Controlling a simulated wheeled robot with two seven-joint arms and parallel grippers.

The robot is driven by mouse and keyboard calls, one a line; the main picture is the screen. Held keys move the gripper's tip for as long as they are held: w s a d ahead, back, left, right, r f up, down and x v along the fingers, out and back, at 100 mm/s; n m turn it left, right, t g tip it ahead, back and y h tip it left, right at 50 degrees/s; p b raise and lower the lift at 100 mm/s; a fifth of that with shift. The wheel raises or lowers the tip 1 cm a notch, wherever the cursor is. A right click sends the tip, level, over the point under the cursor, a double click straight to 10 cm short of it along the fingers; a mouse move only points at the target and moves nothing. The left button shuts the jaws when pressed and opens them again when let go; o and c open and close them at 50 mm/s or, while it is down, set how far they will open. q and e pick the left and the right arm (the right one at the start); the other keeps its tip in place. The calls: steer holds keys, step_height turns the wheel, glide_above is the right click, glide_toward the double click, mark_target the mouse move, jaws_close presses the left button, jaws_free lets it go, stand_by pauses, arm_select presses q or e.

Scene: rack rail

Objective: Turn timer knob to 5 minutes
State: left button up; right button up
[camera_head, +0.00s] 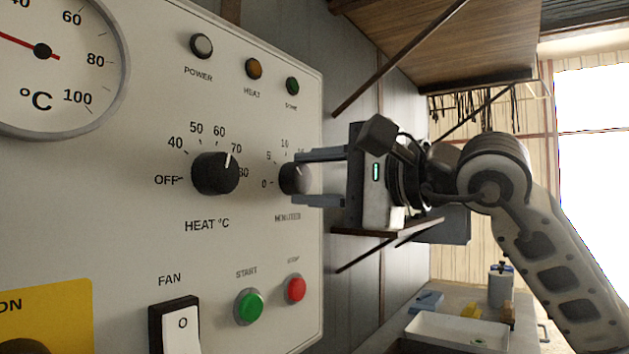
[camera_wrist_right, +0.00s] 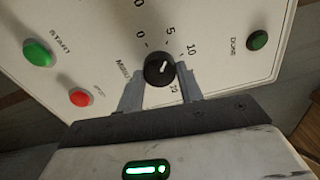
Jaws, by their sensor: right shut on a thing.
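The timer knob (camera_head: 292,178), small, round and black, sits on the white control panel (camera_head: 135,205) above the label MINUTES. It also shows in the wrist view (camera_wrist_right: 158,70), where its white pointer line aims up and right, roughly toward the 10 mark. My right gripper (camera_head: 296,179) reaches in from the right with one finger on each side of the knob. In the wrist view, its grey fingers (camera_wrist_right: 160,74) are closed around the knob's sides. The head view partly hides the knob and scale behind the fingers. My left gripper is not in view.
The larger heat knob (camera_head: 215,173) is left of the timer knob. Green start (camera_head: 248,307) and red stop (camera_head: 296,288) buttons sit below. Several indicator lamps line the top, with a dial gauge (camera_head: 45,60) at upper left. A white tray (camera_head: 455,331) lies at lower right.

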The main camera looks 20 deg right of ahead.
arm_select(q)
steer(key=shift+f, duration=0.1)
arm_select(e)
steer(key=shift+n, duration=0.6)
steer(key=o, duration=1)
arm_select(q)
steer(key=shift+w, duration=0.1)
arm_select(e)
steer(key=shift+s, duration=0.1)
steer(key=shift+s+d, duration=0.2)
steer(key=shift+d, duration=0.05)
arm_select(q)
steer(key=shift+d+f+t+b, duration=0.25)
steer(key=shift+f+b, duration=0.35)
steer(key=shift+b, duration=1.25)
arm_select(e)
steer(key=shift+v, duration=7.6)
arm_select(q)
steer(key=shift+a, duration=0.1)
arm_select(e)
steer(key=shift+f, duration=0.1)
